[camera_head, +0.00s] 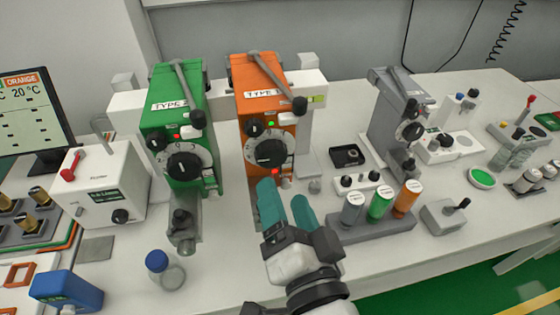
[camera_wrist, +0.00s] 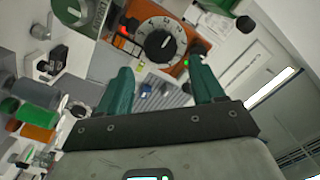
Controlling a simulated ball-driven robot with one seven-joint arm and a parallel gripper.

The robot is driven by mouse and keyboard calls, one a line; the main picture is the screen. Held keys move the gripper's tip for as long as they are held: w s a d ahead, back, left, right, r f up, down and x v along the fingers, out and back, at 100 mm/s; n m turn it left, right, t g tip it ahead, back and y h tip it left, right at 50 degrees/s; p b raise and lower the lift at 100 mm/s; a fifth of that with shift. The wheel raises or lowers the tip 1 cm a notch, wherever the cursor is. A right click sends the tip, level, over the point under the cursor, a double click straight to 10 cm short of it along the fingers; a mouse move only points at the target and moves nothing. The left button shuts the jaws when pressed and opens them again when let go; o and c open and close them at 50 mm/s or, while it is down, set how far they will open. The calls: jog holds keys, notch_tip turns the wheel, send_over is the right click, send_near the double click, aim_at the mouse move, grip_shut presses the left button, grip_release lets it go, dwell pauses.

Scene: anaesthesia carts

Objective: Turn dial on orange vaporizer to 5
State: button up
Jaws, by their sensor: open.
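The orange vaporizer (camera_head: 262,100) stands at the back middle of the bench, with a "TYPE" label and a red light on its front. Its round numbered dial (camera_head: 270,152) has a black knob; the dial also shows in the wrist view (camera_wrist: 160,45), beyond the fingers. The setting it points to is too small to tell. My gripper (camera_head: 287,205) is open, with two teal fingers in front of and below the dial, apart from it. Nothing is between the fingers; in the wrist view the gripper (camera_wrist: 163,90) spans either side of the dial.
A green vaporizer (camera_head: 177,125) stands close on the left, a grey one (camera_head: 392,115) further right. Coloured cylinders (camera_head: 380,205) stand in a rack right of my gripper. A blue-capped jar (camera_head: 165,270) and a white box (camera_head: 100,185) are at the left.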

aim_at(272, 160)
jog(key=p+x, duration=0.1)
jog(key=x, duration=0.6)
jog(key=shift+w, duration=0.1)
jog(key=c, duration=0.8)
